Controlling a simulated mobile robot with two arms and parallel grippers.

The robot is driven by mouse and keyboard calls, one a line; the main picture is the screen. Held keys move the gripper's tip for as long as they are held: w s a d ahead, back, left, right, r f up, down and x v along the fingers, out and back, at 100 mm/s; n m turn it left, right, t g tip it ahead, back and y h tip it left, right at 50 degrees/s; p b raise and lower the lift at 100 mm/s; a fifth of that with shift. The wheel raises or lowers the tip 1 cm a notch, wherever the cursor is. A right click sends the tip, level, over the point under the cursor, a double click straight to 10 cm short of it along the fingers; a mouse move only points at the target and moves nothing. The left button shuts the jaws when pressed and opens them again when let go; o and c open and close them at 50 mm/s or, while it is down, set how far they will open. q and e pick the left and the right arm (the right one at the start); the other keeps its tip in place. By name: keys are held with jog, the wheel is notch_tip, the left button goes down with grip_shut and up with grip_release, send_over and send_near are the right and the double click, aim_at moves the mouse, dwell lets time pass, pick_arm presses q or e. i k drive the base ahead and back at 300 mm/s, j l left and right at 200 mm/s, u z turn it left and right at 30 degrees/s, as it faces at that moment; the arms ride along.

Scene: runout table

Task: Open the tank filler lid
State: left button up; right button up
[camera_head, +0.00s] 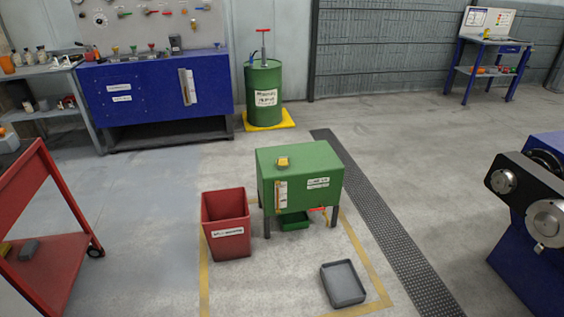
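The green tank (300,180) stands on short legs near the middle of the floor. A small yellow lid (283,162) sits on its top, toward the left front; it looks shut, but it is small in this view. A pale gauge strip and white labels are on the tank's front, and a red handle (317,209) shows low at its front. Neither of my grippers is in view.
A red bin (226,224) stands left of the tank, and a grey tray (342,283) lies on the floor in front. A red cart (40,225) is at left, a blue machine (535,215) at right. A green drum (263,93) stands behind. Floor right of the tank is clear.

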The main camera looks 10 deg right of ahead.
aim_at(282, 161)
jog(key=i+j+z, duration=0.1)
jog(key=i+z, duration=0.2)
jog(key=i, duration=0.7)
